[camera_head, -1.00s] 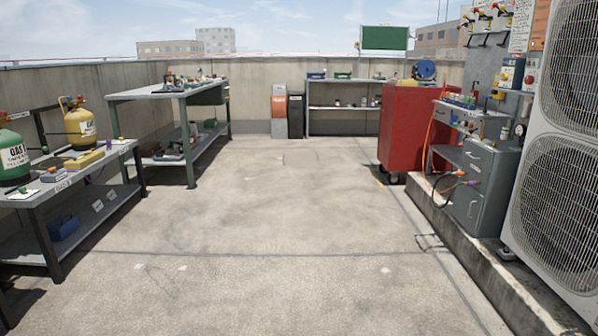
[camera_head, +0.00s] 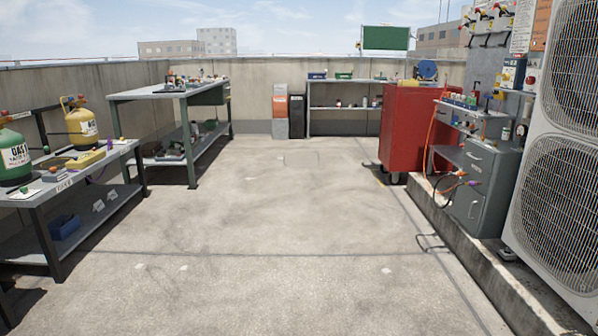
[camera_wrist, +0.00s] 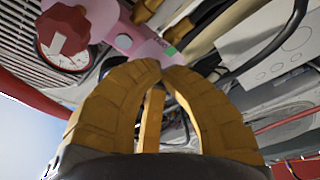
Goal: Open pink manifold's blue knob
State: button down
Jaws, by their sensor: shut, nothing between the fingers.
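Part of a pink body, which looks like the pink manifold (camera_wrist: 122,42), shows at the top left of the wrist view. A red knob (camera_wrist: 63,30) sits over a round white dial beside it. I cannot make out a blue knob in the wrist view. My gripper (camera_wrist: 161,70) has two yellow-orange fingers whose tips meet, with nothing between them. The tips appear just below the pink body in the picture; I cannot tell whether they touch it. I cannot make out the manifold or my gripper in the head view.
In the wrist view, yellow-brown parts (camera_wrist: 185,25) and a dark hose lie close by. In the head view, a red cabinet (camera_head: 408,130), grey drawers (camera_head: 484,185) and large condensers (camera_head: 560,150) line the right. Benches with gas cylinders (camera_head: 80,122) stand left. The middle floor is clear.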

jog(key=shift+s+f, duration=0.1)
jog(key=shift+f, duration=0.15)
jog(key=shift+f, duration=0.1)
dwell(0.4)
jog(key=shift+s+a, duration=0.1)
